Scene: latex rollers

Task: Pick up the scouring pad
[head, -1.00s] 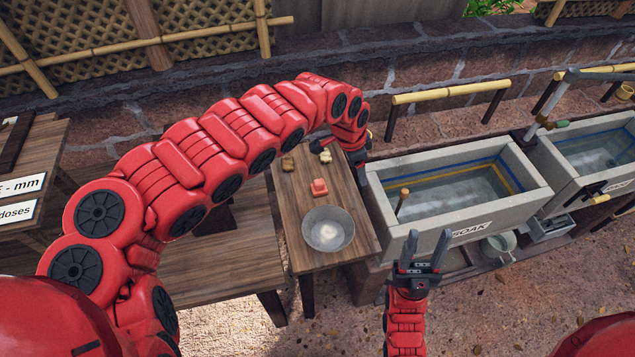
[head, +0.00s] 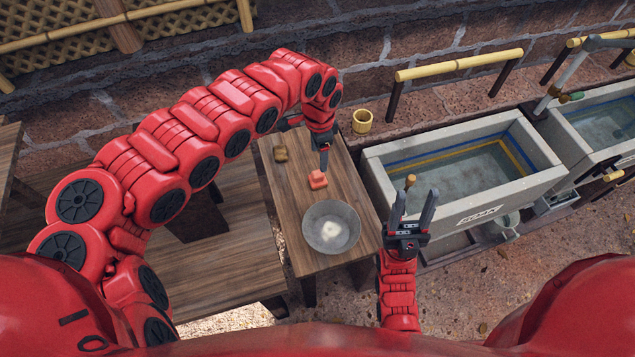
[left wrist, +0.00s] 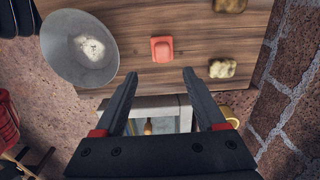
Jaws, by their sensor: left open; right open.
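Small items lie on the wooden table. A brown, rough block (head: 280,153) lies at its far left; it shows at the top edge of the left wrist view (left wrist: 230,5). A mottled yellow-green pad (left wrist: 222,68) lies beside it and is hidden behind my left arm in the head view. Either might be the scouring pad; I cannot tell which. A red-orange block (head: 317,180) sits nearer the bowl and just beyond my left fingertips in the left wrist view (left wrist: 161,49). My left gripper (head: 323,163) is open, empty and pointing down over the table. My right gripper (head: 416,194) is open and empty, right of the table.
A grey metal bowl (head: 331,240) with something white inside stands at the table's near end. A stone basin (head: 550,181) of water stands to the right. A yellow cup (head: 362,121) is behind the table. A lower wooden bench (head: 240,260) is on the left.

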